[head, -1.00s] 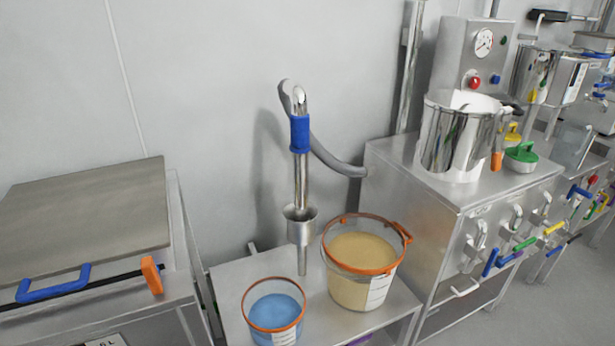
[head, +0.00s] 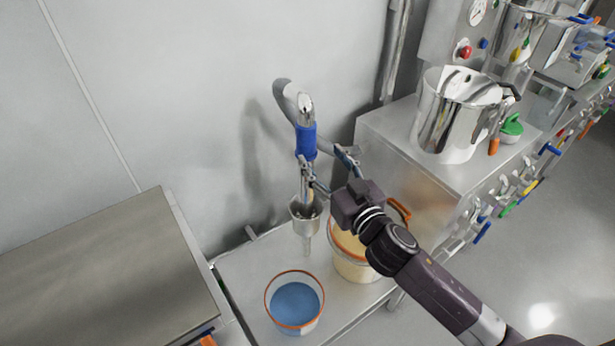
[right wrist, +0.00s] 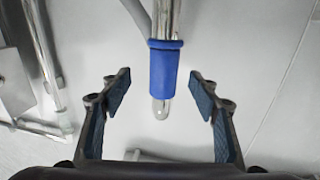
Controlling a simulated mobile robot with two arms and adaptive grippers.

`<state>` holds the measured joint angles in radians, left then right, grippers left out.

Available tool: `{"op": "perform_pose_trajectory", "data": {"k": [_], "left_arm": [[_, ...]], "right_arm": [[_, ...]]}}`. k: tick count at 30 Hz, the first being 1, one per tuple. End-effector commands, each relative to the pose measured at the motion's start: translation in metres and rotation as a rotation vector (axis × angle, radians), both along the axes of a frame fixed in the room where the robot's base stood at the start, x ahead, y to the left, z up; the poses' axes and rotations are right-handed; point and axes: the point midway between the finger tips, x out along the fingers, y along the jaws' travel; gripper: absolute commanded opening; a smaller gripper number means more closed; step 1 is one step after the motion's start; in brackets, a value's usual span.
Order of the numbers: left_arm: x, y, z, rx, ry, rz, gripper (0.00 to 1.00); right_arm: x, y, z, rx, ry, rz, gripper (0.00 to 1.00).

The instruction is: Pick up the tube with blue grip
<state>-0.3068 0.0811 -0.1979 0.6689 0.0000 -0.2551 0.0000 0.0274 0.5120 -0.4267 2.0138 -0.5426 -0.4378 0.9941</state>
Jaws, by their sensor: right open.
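The tube with blue grip (head: 306,141) stands upright in the head view, its lower steel part running down into a metal funnel cup (head: 305,215). A grey hose bends from its top. My right gripper (head: 326,170) is open beside the tube, just below and right of the blue grip. In the right wrist view the blue grip (right wrist: 164,68) shows between the two open fingers, with a gap on each side. How far it lies beyond the fingertips is hard to tell. My left gripper is out of view.
A bucket of blue material (head: 295,304) stands on the low steel table (head: 243,262). A bucket of tan material (head: 352,262) is partly hidden behind my right arm. A steel cabinet with a pot (head: 447,118) is at right, a flat-topped unit (head: 105,280) at left.

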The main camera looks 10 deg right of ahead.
Motion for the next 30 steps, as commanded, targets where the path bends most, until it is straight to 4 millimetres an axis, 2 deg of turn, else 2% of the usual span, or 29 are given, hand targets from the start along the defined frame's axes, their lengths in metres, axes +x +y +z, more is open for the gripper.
{"op": "perform_pose_trajectory", "data": {"k": [1, 5, 17, 25, 30], "left_arm": [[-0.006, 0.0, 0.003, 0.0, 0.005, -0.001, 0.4], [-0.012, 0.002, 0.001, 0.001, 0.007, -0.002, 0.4], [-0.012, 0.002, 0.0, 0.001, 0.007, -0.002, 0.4], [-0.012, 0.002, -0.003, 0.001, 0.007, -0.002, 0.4], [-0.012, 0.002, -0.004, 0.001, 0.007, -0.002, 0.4]], "right_arm": [[0.002, 0.002, 0.008, 0.0, -0.01, 0.012, 0.56], [0.006, 0.005, 0.012, 0.003, -0.022, 0.025, 0.56], [0.037, 0.015, 0.012, 0.003, -0.024, 0.025, 0.56], [0.068, 0.025, 0.013, 0.002, -0.022, 0.024, 0.56], [0.077, 0.027, 0.012, 0.003, -0.02, 0.024, 0.56]]}}
